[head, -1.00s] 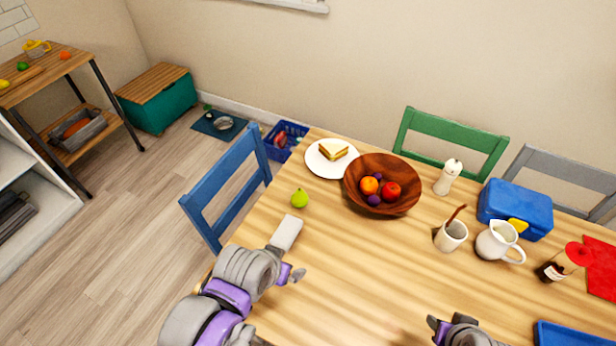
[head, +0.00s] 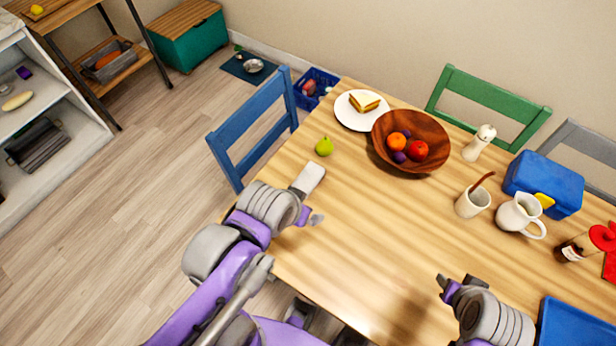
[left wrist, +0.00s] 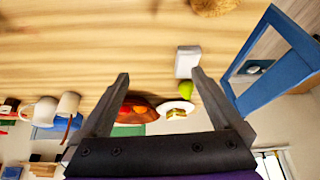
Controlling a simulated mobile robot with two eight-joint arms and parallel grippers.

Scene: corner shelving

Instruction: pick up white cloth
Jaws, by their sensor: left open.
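A small white block-like thing (head: 309,178) lies on the wooden table (head: 380,250) near its left edge. It also shows in the left wrist view (left wrist: 187,62), just beyond one fingertip. It may be the folded white cloth; its material is not clear. My left gripper (head: 312,217) is just on the near side of it, partly hidden by my wrist in the head view. In the left wrist view its fingers (left wrist: 159,76) are wide apart with nothing between them. My right gripper (head: 456,285) is over the table's near right part; its jaw gap is unclear.
A green pear (head: 324,147), a sandwich plate (head: 346,118) and a wooden fruit bowl (head: 432,128) stand beyond the white thing. A blue chair (head: 250,118) is at the left. A cup (head: 472,204), jug (head: 519,214) and blue tray (head: 580,326) are at the right. The table's middle is clear.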

